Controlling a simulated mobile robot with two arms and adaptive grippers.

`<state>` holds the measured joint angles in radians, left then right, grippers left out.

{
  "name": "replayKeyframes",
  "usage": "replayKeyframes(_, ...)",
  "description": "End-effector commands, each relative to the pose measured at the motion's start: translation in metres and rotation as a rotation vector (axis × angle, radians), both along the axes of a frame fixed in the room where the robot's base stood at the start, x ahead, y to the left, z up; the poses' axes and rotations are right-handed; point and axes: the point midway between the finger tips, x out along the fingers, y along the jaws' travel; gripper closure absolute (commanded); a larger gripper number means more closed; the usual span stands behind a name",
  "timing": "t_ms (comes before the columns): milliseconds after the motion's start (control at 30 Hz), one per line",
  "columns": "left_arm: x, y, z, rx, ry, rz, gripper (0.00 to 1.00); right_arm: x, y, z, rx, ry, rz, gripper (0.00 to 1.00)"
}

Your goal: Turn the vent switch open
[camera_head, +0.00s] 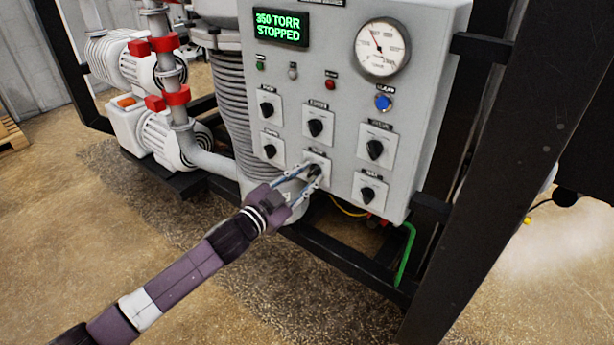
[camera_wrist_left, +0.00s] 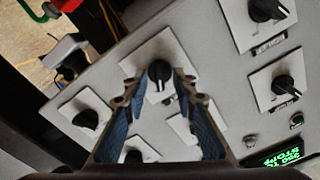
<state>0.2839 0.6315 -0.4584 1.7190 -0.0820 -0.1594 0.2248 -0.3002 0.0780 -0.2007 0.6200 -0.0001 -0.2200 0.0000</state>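Several black rotary switches on white square plates sit on the grey control panel (camera_head: 345,75). Their labels are too small to read, so I cannot confirm which one is the vent switch. My left gripper (camera_head: 308,176) is at the lower middle switch (camera_head: 314,170), with its fingers spread. In the left wrist view this switch's black knob (camera_wrist_left: 159,72) lies between the open fingertips of the left gripper (camera_wrist_left: 156,84). I cannot tell whether the fingers touch it. In the head view the fingers partly cover the switch. My right gripper is in neither view.
The green display (camera_head: 280,27) reads "350 TORR STOPPED". A round gauge (camera_head: 382,47) and blue button (camera_head: 383,102) are at the panel's right. Neighbouring knobs (camera_head: 368,194) sit close by. A black frame post (camera_head: 500,150) stands right; pumps and pipes (camera_head: 165,120) stand left.

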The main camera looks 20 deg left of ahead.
Motion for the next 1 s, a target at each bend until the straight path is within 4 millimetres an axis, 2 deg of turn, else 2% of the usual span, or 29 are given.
replayKeyframes(233, -0.001, 0.0, 0.0, -0.001, 0.001, 0.001, 0.75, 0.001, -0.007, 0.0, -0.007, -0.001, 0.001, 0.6)
replayKeyframes(367, -0.009, 0.004, -0.001, -0.001, 0.002, 0.001, 0.75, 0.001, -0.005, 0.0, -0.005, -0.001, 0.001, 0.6)
replayKeyframes(800, -0.082, 0.029, -0.002, -0.001, 0.003, -0.001, 0.75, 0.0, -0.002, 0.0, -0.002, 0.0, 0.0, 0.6)
replayKeyframes(1000, -0.104, 0.038, -0.002, 0.0, 0.002, 0.0, 0.75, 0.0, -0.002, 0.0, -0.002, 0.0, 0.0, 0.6)
